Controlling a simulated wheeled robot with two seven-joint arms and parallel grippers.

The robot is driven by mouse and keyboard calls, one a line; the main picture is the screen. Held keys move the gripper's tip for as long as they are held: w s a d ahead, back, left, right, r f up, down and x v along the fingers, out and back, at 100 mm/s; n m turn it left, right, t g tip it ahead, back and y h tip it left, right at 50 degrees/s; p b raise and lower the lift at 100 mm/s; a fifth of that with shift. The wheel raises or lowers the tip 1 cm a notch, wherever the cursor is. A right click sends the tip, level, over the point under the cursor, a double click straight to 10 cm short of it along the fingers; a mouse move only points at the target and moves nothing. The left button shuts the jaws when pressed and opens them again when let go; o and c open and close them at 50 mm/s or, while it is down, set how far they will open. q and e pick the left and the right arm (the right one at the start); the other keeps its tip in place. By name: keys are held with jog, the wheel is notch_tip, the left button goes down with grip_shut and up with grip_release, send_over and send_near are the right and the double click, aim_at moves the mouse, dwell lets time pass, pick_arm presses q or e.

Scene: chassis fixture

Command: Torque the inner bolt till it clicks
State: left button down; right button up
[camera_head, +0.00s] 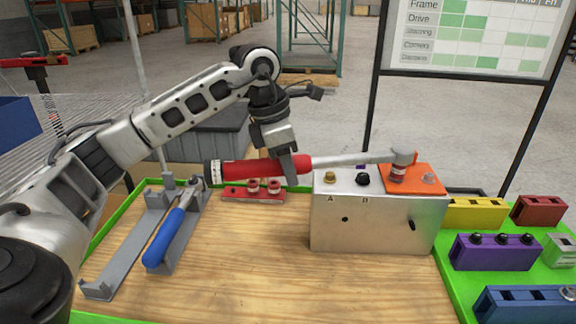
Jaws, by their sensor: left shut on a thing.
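My left gripper (287,165) is shut on the red handle of a torque wrench (265,167). The wrench lies nearly level, its silver shaft running right to a head over the orange plate (412,187) on top of the metal chassis block (378,222). The socket under the head stands on the plate's left part; it hides whatever is beneath, so I cannot tell how it sits on a bolt. A silver bolt (429,178) shows at the plate's right. A brass bolt (330,177) stands above letter A and a black one (362,179) above B. My right gripper is out of view.
Yellow (476,212), purple (496,252) and other coloured blocks stand at right. The wooden table front (270,280) is clear.

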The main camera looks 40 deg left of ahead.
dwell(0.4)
pick_arm(q)
jog(key=shift+w+a+m, duration=0.3)
jog(key=shift+a, duration=0.05)
jog(key=shift+w+a+f+p, duration=0.1)
jog(key=shift+w+a+p, duration=0.1)
jog(key=shift+p, duration=0.15)
jog(key=shift+w+a+m, duration=0.2)
jog(key=shift+m, duration=0.1)
dwell(0.4)
jog(key=shift+w+r+p, duration=0.1)
jog(key=shift+r+p, duration=0.3)
jog(key=shift+p, duration=0.05)
